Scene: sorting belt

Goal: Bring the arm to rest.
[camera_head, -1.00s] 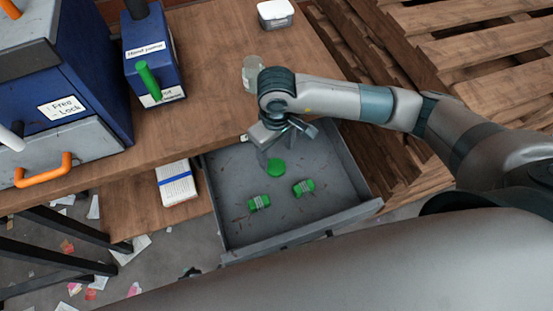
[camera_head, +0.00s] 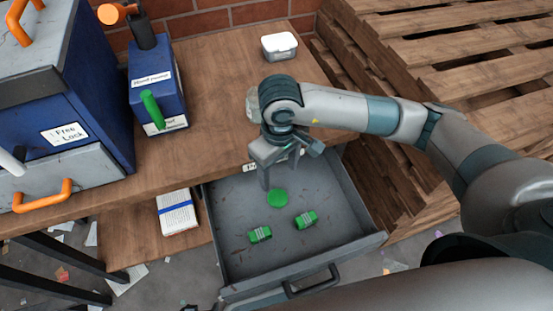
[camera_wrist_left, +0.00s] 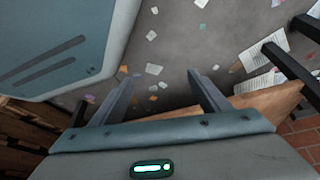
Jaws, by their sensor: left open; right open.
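My right gripper (camera_head: 283,173) hangs over the pulled-out grey drawer (camera_head: 345,228), fingers pointing down, open with nothing seen between them. Its fingers are just above a green round disc (camera_head: 278,198) in the head view; I see no grip on it. Two green cylinders with grey bands lie further forward in the drawer, one on the left (camera_head: 260,235) and one on the right (camera_head: 305,220). My left gripper (camera_wrist_left: 160,85) shows only in the left wrist view, open and empty above a paper-strewn floor. My left arm is not seen in the head view.
The wooden table (camera_head: 215,90) carries a blue hand pump box (camera_head: 160,100), a blue cabinet with orange handles (camera_head: 95,110) and a white-lidded container (camera_head: 279,46). A clear jar (camera_head: 252,103) is partly behind my right wrist. Wooden pallets (camera_head: 470,45) stand at right.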

